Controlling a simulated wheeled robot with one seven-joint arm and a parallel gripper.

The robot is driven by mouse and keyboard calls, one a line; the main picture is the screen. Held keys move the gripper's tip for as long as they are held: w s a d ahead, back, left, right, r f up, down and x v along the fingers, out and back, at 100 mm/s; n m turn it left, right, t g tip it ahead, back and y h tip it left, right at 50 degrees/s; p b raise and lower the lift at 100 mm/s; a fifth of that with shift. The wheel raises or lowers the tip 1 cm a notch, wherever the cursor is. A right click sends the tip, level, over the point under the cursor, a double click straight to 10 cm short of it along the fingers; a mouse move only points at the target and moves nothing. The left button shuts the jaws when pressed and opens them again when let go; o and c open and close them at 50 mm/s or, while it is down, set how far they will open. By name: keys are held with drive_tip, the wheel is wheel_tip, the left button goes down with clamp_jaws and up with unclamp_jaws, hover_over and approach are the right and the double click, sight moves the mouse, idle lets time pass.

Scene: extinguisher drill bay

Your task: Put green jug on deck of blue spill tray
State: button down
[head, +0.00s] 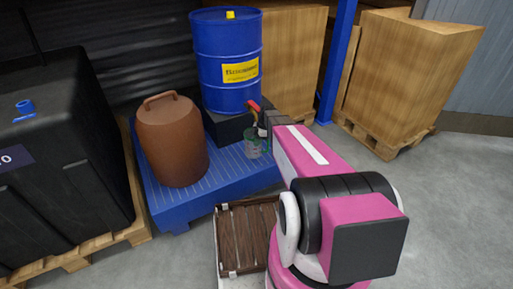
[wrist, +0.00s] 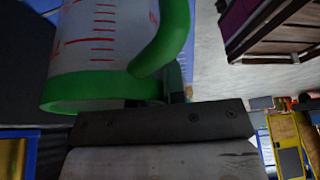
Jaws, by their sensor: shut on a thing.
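The green jug (head: 252,144) is a clear measuring jug with green trim. In the head view it is small and partly hidden by my gripper (head: 264,132). In the wrist view the jug (wrist: 105,45) is close, with red scale marks, a green rim and a green handle. My gripper is shut on the jug at its handle side. The blue spill tray (head: 225,180) has a slatted deck. The jug appears over the deck's right part, in front of the black stand. I cannot tell whether its base touches the deck.
A brown lidded drum (head: 171,140) stands on the tray's left part. A wooden crate (head: 246,235) is in front. A black tank (head: 60,160) is at left. Deck between drum and jug is clear.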

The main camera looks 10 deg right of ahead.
sight(253, 154)
drive_tip(key=shift+f, duration=2)
drive_tip(key=c, duration=1.2)
unclamp_jaws()
